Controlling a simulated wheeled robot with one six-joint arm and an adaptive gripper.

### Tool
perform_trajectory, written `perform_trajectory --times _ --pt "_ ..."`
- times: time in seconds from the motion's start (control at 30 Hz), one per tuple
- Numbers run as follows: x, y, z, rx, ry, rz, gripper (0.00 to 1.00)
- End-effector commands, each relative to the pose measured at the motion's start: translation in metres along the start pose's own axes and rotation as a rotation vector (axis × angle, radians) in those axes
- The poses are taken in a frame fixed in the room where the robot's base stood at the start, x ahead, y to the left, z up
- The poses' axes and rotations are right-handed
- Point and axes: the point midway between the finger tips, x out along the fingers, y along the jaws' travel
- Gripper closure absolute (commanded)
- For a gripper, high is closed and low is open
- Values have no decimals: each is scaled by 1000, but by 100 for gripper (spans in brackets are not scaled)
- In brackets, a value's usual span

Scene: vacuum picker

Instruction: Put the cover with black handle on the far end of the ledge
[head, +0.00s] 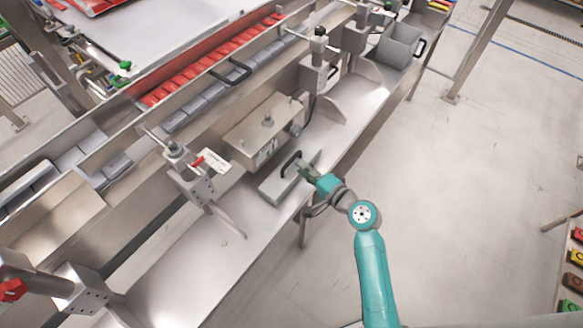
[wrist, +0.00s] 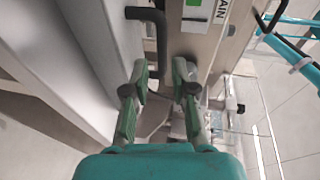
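The cover is a flat grey block (head: 276,188) with a black handle (head: 289,163) on top, lying on the steel ledge (head: 245,243). My gripper (head: 304,169) is at the right side of the cover, close to the handle. In the wrist view my gripper (wrist: 159,67) is open, its green-padded fingers apart. The black handle (wrist: 161,40) runs down toward the gap between the fingertips there. I cannot tell whether the fingers touch it. Part of the cover's right end is hidden behind my gripper.
A metal box (head: 262,128) with a label stands just behind the cover. Brackets with clamps (head: 197,185) rise from the ledge on both sides. A grey box (head: 397,47) with a black handle sits toward the far end. The floor (head: 470,180) at right is clear.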

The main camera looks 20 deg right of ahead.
Motion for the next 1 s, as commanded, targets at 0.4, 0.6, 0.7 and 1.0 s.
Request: perform_trajectory --times 0.4,0.6,0.7,1.0 --pt "44 -2 1 -2 -1 0 74" --pt "57 -2 0 0 1 0 74" --pt "57 -2 0 0 1 0 74" --pt "57 -2 0 0 1 0 100"
